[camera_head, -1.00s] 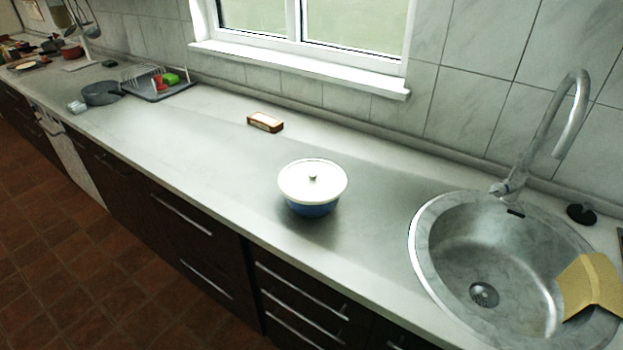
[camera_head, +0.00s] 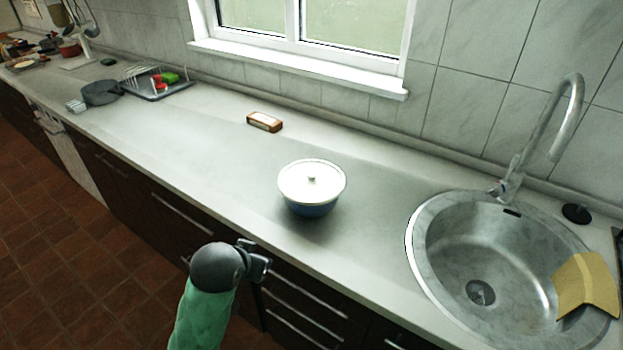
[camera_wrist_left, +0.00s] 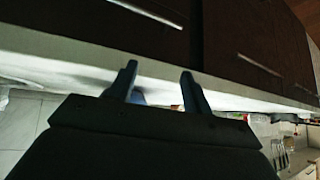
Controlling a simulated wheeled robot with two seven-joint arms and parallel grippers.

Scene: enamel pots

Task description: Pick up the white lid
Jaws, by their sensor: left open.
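The white lid (camera_head: 312,176) with a small knob lies on a blue pot (camera_head: 312,209) in the middle of the counter. My left gripper (camera_head: 264,262) is in front of the counter's front edge, to the lower left of the pot and apart from it. In the left wrist view its two fingers (camera_wrist_left: 160,88) are spread with nothing held between them. A blue patch, seemingly the pot, shows behind the fingers there; the lid cannot be made out. My right gripper is in neither view.
A sink (camera_head: 490,265) with a tall tap (camera_head: 560,130) and a yellow cloth (camera_head: 586,285) is at the right. A brown-and-white box (camera_head: 264,122) lies behind the pot. A dish rack (camera_head: 160,88) and grey pan (camera_head: 101,93) stand far left. The counter around the pot is clear.

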